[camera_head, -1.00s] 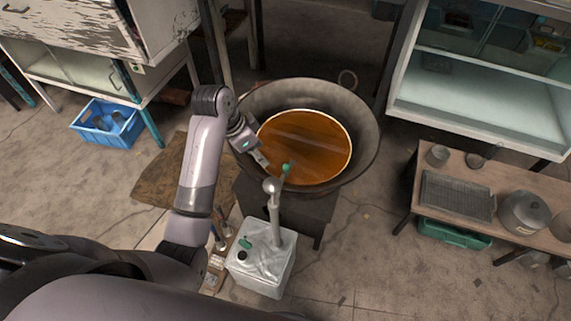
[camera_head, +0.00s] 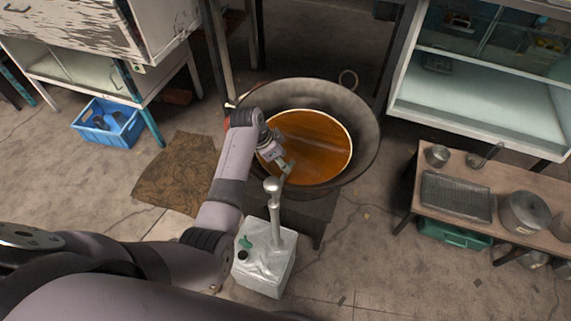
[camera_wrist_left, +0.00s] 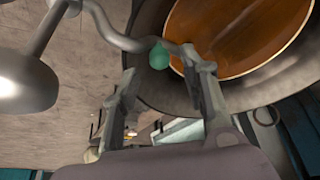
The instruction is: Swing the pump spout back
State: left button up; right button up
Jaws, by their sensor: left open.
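The metal pump (camera_head: 274,205) stands upright on a white canister (camera_head: 264,272). Its spout reaches to the upper right over the near edge of the big pan; it also shows in the left wrist view as a bent tube (camera_wrist_left: 118,40) with a green tip (camera_wrist_left: 159,56). My left gripper (camera_head: 285,167) is at the spout's end in the head view and hides the green tip there. In the left wrist view its open fingers (camera_wrist_left: 164,75) lie either side of the tip, a little short of it. I cannot tell whether either finger touches it. My right gripper is in neither view.
The wide dark pan (camera_head: 366,140) holds orange-brown liquid (camera_head: 315,140) behind the pump. A wooden bench (camera_head: 410,197) with pots and a rack stands to the right. A blue crate (camera_head: 108,136) and a brown mat (camera_head: 175,178) lie on the left floor.

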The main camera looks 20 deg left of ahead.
pick_arm(q)
jog(key=shift+x, duration=1.8)
jog(key=shift+c, duration=0.2)
grip_shut()
